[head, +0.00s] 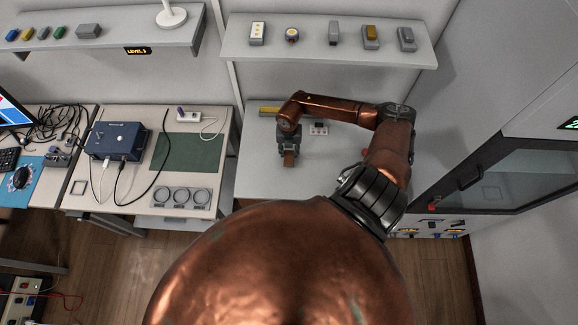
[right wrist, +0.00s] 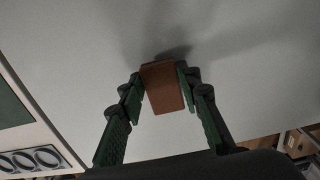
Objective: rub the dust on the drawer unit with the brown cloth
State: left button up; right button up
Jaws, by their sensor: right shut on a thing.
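My right gripper (head: 288,154) is shut on the brown cloth (head: 288,159), over the left part of a light grey top (head: 262,180), which seems to be the drawer unit. In the right wrist view the cloth (right wrist: 165,90) hangs as a small folded block between the two green-padded fingers of the gripper (right wrist: 162,88). A dark shadow lies close by the cloth on the grey surface (right wrist: 90,60); I cannot tell whether the cloth touches it. I can make out no dust. My left gripper is not in view.
A small dark-and-white item (head: 319,129) and a yellow bar (head: 269,109) lie near the back of the top. A workbench (head: 150,195) with a blue box (head: 117,140) and green mat (head: 188,153) stands left. A shelf (head: 325,50) hangs behind; a glass-fronted cabinet (head: 500,170) stands right.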

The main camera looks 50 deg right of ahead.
jog(key=shift+s+f+b, duration=0.1)
jog(key=shift+f+b, duration=0.1)
jog(key=shift+b, duration=0.1)
jog(key=shift+r, duration=0.1)
notch_tip(320, 180, up, 4)
jog(key=p, duration=0.3)
jog(key=shift+r, duration=0.1)
